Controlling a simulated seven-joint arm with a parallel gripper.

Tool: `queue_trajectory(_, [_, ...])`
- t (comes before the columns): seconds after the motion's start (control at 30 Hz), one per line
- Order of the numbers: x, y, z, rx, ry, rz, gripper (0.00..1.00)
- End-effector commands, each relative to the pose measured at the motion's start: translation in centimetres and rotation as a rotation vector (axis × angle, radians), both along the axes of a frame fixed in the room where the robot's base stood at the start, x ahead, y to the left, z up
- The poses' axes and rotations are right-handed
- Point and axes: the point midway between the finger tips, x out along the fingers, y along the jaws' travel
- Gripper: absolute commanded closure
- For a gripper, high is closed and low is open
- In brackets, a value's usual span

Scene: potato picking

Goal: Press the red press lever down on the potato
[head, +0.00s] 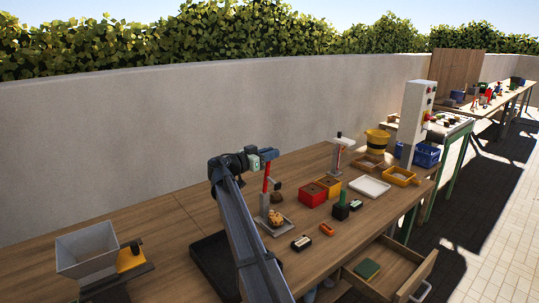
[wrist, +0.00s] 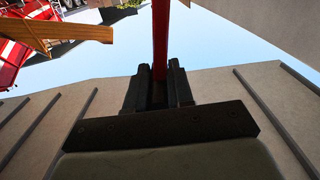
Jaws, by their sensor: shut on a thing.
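The red press lever (head: 266,178) stands nearly upright in the head view, and its shaft runs up from the jaws in the wrist view (wrist: 160,40). My gripper (head: 268,154) is at the lever's upper end, and its dark fingers (wrist: 158,92) are shut on the lever. The press has a grey metal base (head: 283,228). A yellow-brown potato (head: 275,218) sits on it, below and apart from my gripper. The potato is not visible in the wrist view.
A grey hopper (head: 88,251) is at left. Bare tabletop (head: 180,225) lies between.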

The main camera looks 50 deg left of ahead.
Motion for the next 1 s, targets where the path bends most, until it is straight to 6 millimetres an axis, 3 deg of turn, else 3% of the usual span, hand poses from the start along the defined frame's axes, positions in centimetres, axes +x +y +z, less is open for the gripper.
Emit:
queue_trajectory(0.57, [0.0,-0.3,0.0,0.012,-0.001,0.000,1.00])
queue_trajectory(0.77, [-0.1,-1.8,-0.4,0.086,-0.001,-0.002,1.00])
queue_trajectory(1.0, [-0.1,-4.9,-1.5,0.268,-0.001,-0.002,1.00])
